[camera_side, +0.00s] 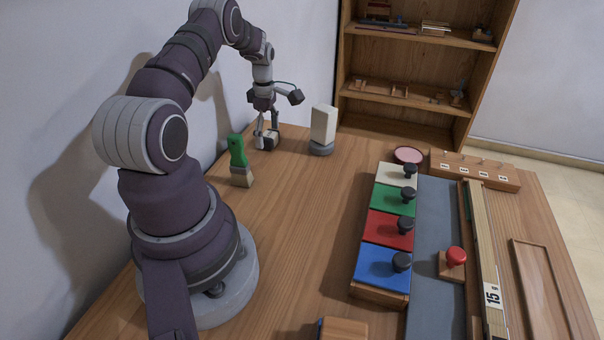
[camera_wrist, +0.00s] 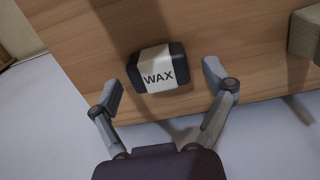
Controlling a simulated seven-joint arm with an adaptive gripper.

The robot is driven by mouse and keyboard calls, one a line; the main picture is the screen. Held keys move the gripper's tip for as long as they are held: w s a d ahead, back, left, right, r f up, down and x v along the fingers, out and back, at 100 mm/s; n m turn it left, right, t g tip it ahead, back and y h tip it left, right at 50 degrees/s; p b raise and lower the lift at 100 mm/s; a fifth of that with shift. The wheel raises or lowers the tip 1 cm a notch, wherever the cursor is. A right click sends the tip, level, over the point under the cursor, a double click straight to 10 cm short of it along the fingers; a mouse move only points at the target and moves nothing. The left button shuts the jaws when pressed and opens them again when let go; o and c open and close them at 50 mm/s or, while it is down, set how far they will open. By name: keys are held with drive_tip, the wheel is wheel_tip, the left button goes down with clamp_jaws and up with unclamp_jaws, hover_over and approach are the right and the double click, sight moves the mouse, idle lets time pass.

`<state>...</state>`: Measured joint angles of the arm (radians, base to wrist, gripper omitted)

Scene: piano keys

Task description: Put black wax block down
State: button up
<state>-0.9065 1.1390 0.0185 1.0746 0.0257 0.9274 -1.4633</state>
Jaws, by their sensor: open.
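The black wax block (camera_wrist: 150,67) has a white band marked WAX and lies on the wooden table near its edge in the wrist view. It also shows small in the side view (camera_side: 270,140), at the far back left of the table, partly hidden by my fingers. My gripper (camera_wrist: 165,82) is open, with one finger on each side of the block. Gaps show between the fingers and the block in the wrist view. My gripper also shows in the side view (camera_side: 267,137), pointing down at the block.
A white block on a grey round base (camera_side: 322,128) stands right of my gripper. A green-handled brush (camera_side: 239,162) stands nearer my base. A box with white, green, red and blue lids (camera_side: 388,225) is at centre right. The table between is clear. A shelf (camera_side: 420,70) stands behind.

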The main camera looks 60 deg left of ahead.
sight(270, 134)
wheel_tip(270, 134, up, 12)
drive_tip(key=w+d+r+m+t+y, duration=0.1)
drive_tip(key=w+d+r+m+t, duration=0.15)
drive_tip(key=d+r+m, duration=0.6)
drive_tip(key=s+d+m+t, duration=0.1)
drive_tip(key=s+d+m, duration=0.2)
drive_tip(key=d+m, duration=0.6)
drive_tip(key=s+d+m+t+h, duration=0.1)
drive_tip(key=s+d+m, duration=0.3)
drive_tip(key=d+m, duration=0.5)
drive_tip(key=shift+s+d+f+t, duration=0.15)
drive_tip(key=shift+d+f+t, duration=0.05)
drive_tip(key=shift+d+t, duration=0.35)
drive_tip(key=shift+m, duration=0.25)
